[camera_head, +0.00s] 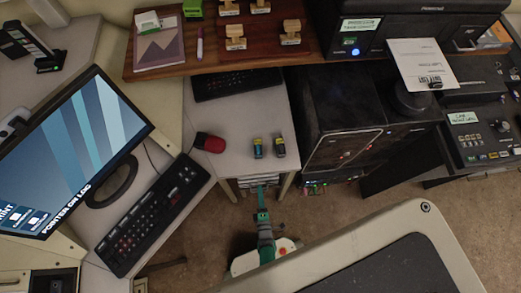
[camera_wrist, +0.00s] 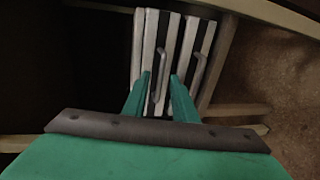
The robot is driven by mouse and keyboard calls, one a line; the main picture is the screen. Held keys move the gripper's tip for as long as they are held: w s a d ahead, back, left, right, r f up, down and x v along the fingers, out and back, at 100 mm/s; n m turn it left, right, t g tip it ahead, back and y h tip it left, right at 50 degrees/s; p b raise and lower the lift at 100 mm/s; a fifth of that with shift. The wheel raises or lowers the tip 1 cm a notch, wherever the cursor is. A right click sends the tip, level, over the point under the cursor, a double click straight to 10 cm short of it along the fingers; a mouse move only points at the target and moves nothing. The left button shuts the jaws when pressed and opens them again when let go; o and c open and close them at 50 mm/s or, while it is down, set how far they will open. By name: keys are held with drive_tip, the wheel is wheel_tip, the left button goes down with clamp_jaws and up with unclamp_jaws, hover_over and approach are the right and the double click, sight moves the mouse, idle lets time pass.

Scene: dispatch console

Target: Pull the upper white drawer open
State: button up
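The white drawers (camera_head: 258,181) are under the small desk in the head view, mostly hidden by its top. In the wrist view two narrow white drawer fronts (camera_wrist: 188,45) stand side by side, each with a thin grey bar handle; the picture is turned, so I cannot tell for sure which is the upper. My gripper (camera_wrist: 160,80) is open, with its green fingers apart on either side of the left handle (camera_wrist: 160,62). Contact is not clear. In the head view my gripper (camera_head: 262,190) points at the drawers. Both drawers look shut.
The desk top (camera_head: 235,125) above holds a red mouse (camera_head: 209,142) and two small dark items. A desk leg (camera_head: 286,186) stands close to the right of the drawers. A black cabinet (camera_head: 340,120) is further right. Brown floor (camera_head: 200,240) is open in front.

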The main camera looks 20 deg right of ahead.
drive_tip(key=shift+w+d, duration=0.1)
drive_tip(key=shift+w, duration=0.1)
clamp_jaws()
drive_tip(key=shift+w, duration=0.15)
drive_tip(key=shift+d, duration=0.1)
drive_tip(key=shift+a, duration=0.2)
idle(0.4)
drive_tip(key=shift+s, duration=0.2)
